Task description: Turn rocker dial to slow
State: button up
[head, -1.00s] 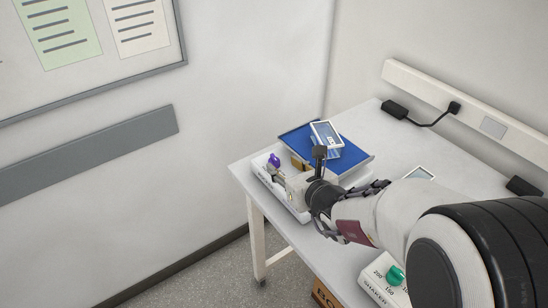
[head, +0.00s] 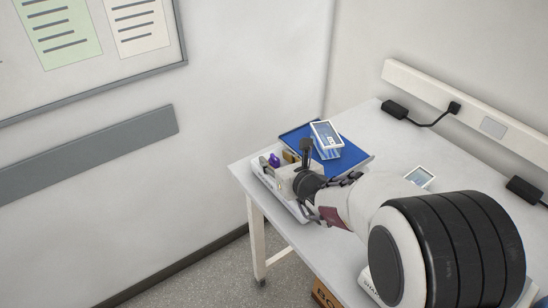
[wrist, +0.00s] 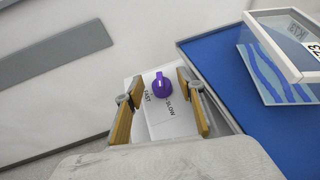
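The purple rocker dial (wrist: 162,86) sits on a white panel marked FAST at left and SLOW at right in the wrist view. Its white mark faces the top of that view, between the two words. It also shows in the head view (head: 274,160) at the left end of the rocker's white base. My gripper (wrist: 160,82) is open, with one wood-coloured finger on each side of the dial and a gap on both sides. In the head view my gripper (head: 284,178) is over the base, partly hidden by the wrist.
The blue rocker platform (wrist: 225,75) lies right beside the right finger, with a clear labelled box (wrist: 285,50) on it. My arm covers the table's front.

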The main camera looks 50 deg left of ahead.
jog(key=shift+x, duration=1)
grip_shut()
